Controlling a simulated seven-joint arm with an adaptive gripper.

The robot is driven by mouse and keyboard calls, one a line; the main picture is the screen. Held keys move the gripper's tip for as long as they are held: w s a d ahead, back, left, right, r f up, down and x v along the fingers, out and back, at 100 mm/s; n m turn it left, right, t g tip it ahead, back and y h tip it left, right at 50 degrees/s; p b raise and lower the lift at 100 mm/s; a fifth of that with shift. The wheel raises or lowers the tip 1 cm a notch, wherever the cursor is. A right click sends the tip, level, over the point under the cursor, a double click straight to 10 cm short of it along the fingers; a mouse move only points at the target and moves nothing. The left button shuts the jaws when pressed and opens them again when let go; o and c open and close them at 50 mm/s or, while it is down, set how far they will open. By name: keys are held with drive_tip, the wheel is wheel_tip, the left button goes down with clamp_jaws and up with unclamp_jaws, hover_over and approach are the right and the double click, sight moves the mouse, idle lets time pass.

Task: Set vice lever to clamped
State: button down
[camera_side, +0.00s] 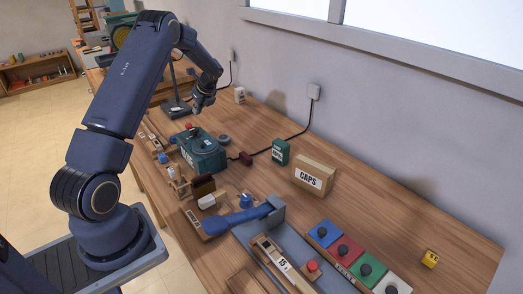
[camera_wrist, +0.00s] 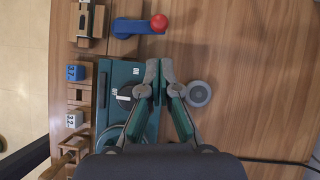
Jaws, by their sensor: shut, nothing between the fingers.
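A blue lever (camera_wrist: 128,28) with a red ball knob (camera_wrist: 159,23) lies near the top of the wrist view. The red knob also shows in the side view (camera_side: 188,126), beyond the green machine. No label tells whether this is the vice lever, and I cannot read its setting. A wooden holder with a metal part (camera_wrist: 87,22) is left of the blue lever. My gripper (camera_wrist: 159,70) is shut and empty, with its fingertips below the knob in the wrist view. In the side view my gripper (camera_side: 201,104) hangs above the far part of the bench.
A green machine (camera_side: 203,152) stands close to my gripper, with a grey disc (camera_wrist: 199,93) beside it. A desk lamp base (camera_side: 176,109) stands farther back. A CAPS box (camera_side: 313,177), coloured button panels and a large blue handle (camera_side: 236,220) occupy the nearer bench.

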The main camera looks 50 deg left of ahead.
sight(191, 126)
drive_tip(key=shift+f, duration=0.1)
drive_tip(key=x, duration=0.9)
drive_tip(key=shift+a+f, duration=0.25)
drive_tip(key=shift+f, duration=0.1)
drive_tip(key=shift+a, duration=0.1)
drive_tip(key=shift+a+n+g, duration=0.15)
drive_tip(key=shift+n+g, duration=0.15)
drive_tip(key=shift+n, duration=0.1)
